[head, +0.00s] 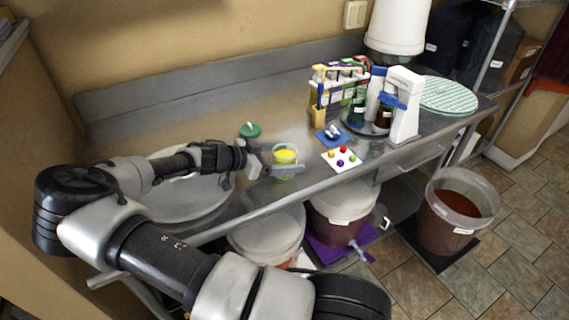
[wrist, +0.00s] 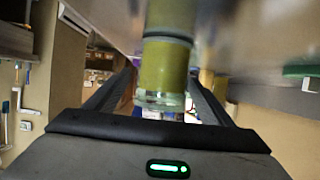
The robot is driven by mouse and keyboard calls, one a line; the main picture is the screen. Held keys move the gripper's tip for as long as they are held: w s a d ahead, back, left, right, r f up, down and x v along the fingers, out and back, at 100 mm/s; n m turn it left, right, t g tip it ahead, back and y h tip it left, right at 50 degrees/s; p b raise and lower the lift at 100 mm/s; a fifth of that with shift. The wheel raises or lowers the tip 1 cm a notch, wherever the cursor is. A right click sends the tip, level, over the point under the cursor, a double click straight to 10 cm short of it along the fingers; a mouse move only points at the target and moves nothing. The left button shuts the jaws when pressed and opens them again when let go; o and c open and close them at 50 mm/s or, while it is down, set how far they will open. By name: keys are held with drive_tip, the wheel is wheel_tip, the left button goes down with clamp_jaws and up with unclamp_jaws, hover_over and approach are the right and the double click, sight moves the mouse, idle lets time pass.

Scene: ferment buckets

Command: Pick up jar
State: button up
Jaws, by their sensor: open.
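The jar (head: 285,156) is a small clear container with yellow contents, upright near the front edge of the metal counter. My gripper (head: 274,166) is at the jar, reaching in from the left, low over the counter. In the wrist view the jar (wrist: 165,68) appears upside down, with its yellow-green contents showing between the two open fingers of my gripper (wrist: 163,82). I cannot tell whether either finger touches it.
A green lid (head: 250,130) lies behind the jar on the counter (head: 200,120). To the right are a white card with coloured pieces (head: 341,158), a blue pad (head: 333,136), a tube rack and a white device (head: 405,105). Several buckets stand below.

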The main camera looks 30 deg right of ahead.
drive_tip(key=shift+x, duration=2)
drive_tip(key=shift+w+a, duration=0.1)
drive_tip(key=shift+w, duration=0.05)
drive_tip(key=c, duration=1.4)
drive_tip(key=shift+c, duration=0.2)
